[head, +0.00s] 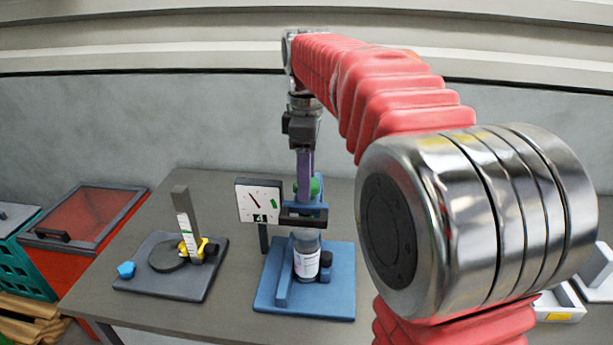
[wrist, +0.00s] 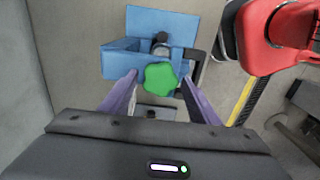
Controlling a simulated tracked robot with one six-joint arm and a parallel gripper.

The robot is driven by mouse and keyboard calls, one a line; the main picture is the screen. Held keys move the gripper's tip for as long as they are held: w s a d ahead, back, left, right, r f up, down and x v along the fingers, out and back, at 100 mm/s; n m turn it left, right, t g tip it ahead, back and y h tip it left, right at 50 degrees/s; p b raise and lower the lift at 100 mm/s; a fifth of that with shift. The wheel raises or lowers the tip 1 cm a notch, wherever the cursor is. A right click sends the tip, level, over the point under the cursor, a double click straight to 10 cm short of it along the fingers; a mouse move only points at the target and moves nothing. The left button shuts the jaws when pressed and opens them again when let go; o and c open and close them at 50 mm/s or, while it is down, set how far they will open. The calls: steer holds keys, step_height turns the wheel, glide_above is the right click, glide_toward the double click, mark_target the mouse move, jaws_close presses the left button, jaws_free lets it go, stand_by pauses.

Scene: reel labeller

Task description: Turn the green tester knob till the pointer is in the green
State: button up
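The green knob (head: 316,187) sits on top of the blue tester (head: 262,292), partly hidden behind my purple fingers in the head view. In the wrist view the lobed green knob (wrist: 161,78) lies between my fingertips. My gripper (wrist: 160,76) points down at it and is open, one finger on each side, with narrow gaps showing. The white dial (head: 247,211) faces the head camera. Its thin dark pointer (head: 254,197) leans to the upper left, apart from the green mark (head: 273,201) on the dial's right. A bottle with a white label (head: 306,264) stands in the tester.
Left on the grey table (head: 240,250) is a dark stand (head: 160,286) with an upright post, a yellow part and a blue knob. A red bin (head: 70,252) is farther left. White trays (head: 560,305) lie at right, partly behind my arm.

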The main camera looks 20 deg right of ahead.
steer(key=c, duration=0.8)
steer(key=shift+m, duration=0.4)
steer(key=shift+c, duration=0.2)
steer(key=m, duration=0.6)
steer(key=shift+m, duration=0.4)
steer(key=m, duration=0.3)
steer(key=shift+m, duration=2.1)
steer(key=o, duration=1)
